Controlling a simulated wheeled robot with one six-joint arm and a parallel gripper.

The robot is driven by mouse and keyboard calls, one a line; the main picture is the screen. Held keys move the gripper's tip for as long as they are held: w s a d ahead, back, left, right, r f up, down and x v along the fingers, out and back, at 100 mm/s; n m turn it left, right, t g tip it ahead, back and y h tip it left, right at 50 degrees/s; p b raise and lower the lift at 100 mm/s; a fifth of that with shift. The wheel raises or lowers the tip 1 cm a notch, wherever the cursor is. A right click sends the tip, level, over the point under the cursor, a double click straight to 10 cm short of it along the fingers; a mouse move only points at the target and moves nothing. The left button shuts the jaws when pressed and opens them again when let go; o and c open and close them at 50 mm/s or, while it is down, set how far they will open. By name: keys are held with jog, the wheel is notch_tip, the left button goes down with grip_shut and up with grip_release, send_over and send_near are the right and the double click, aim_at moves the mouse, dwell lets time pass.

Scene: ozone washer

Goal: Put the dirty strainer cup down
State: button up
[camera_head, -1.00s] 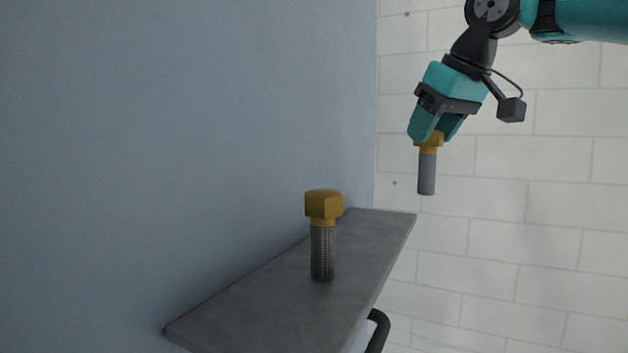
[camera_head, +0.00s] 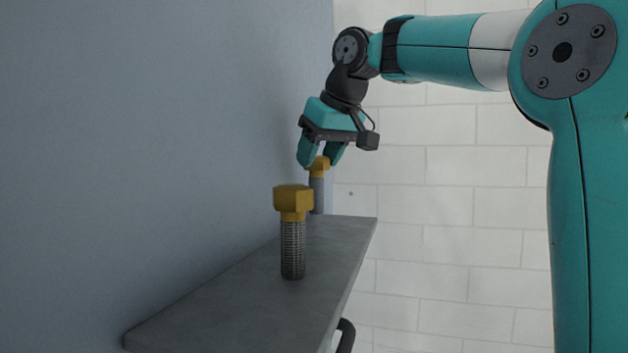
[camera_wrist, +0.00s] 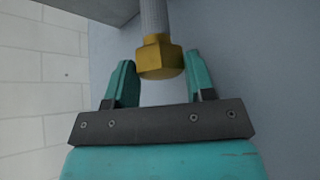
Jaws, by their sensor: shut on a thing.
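The dirty strainer cup has a brass hex head (camera_head: 318,167) and a plain-looking grey body (camera_head: 317,196). My gripper (camera_head: 319,161) is shut on its brass head, and the cup hangs upright, body down, at the far end of the grey shelf (camera_head: 215,318). I cannot tell whether its lower end touches the shelf. In the wrist view, the brass head (camera_wrist: 160,60) sits between the two teal fingers and the lower end of the body is out of frame. A second strainer cup (camera_head: 292,235), with a clear mesh body, stands upright on the shelf, nearer the camera.
A blue-grey wall (camera_head: 130,140) runs along the shelf's left side, close to my gripper. A dark curved handle (camera_head: 345,336) is below the shelf's right edge. The near part of the shelf is clear. A white block wall (camera_head: 450,260) is behind.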

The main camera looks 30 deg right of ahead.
aim_at(317, 171)
notch_tip(317, 171, down, 3)
jog(key=shift+w+f+b, duration=0.1)
jog(key=shift+b, duration=1.05)
jog(key=shift+w+a, duration=0.1)
jog(key=shift+a, duration=0.05)
jog(key=shift+f, duration=0.1)
jog(key=o, duration=0.9)
jog(key=shift+o, duration=0.2)
